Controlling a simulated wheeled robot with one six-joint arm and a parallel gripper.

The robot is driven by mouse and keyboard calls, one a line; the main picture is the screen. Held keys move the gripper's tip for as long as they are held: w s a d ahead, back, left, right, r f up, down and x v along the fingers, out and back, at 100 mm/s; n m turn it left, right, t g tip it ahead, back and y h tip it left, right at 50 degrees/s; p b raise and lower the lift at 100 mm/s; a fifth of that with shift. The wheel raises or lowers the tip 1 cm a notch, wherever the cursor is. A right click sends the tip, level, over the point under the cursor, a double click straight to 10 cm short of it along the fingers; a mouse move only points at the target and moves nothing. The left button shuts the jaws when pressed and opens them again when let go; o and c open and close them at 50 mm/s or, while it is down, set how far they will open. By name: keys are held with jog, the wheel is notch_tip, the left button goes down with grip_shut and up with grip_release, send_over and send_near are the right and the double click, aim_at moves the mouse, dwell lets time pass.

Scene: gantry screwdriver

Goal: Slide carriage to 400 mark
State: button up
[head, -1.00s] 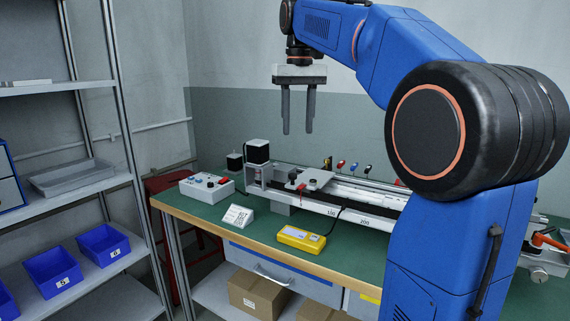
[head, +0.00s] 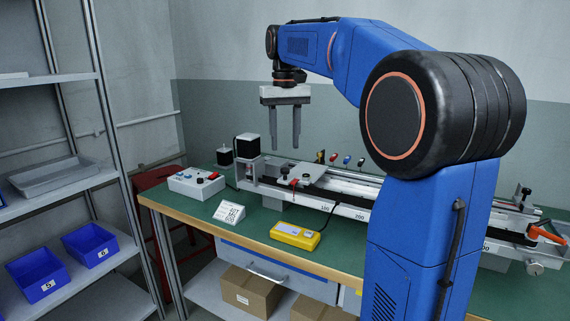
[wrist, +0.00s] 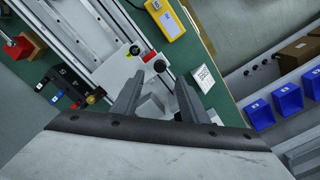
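The carriage (head: 312,171) is a pale flat plate with dark knobs and a red part, at the left end of the long gantry rail (head: 347,208). It also shows in the wrist view (wrist: 118,73). The rail's front face carries printed marks; 100 and 200 are readable left of my arm. My arm hides part of the rail, and I cannot read a 400 mark. My gripper (head: 284,144) is open and empty, pointing down in the air above the left end of the rail. In the wrist view its fingers (wrist: 157,95) are apart beside the carriage plate.
A control box (head: 196,183), a printed card (head: 229,213) and a yellow meter (head: 295,235) lie on the green bench in front of the rail. A black motor block (head: 248,143) stands at the rail's left end. An orange-handled lever (head: 546,234) is at the right.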

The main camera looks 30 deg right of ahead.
notch_tip(320, 180, down, 8)
jog(key=shift+r, duration=0.2)
grip_shut()
